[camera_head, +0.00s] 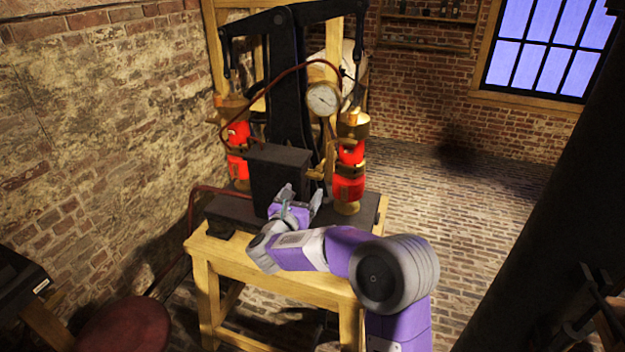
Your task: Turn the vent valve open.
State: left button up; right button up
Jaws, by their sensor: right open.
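A brass fitting (318,172), which may be the vent valve, sits at the right side of the dark box (279,178) on the apparatus. It is small, and I cannot tell its handle position. My right gripper (301,194) is open in front of the box, its fingers pointing up and away, just below and left of the fitting. I cannot tell whether a finger touches anything. My left gripper is out of view.
Red and brass jars stand left (238,150) and right (349,180) of the black frame (287,60). A wooden table (205,258) carries the apparatus. A red round stool (125,327) is at lower left. Brick floor (455,215) is open to the right.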

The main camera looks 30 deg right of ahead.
aim_at(313, 177)
jog(key=shift+m, duration=0.4)
jog(key=x, duration=0.3)
jog(key=p+x, duration=0.1)
jog(key=x, duration=0.3)
jog(key=shift+d+r, duration=0.25)
jog(key=shift+d, duration=0.15)
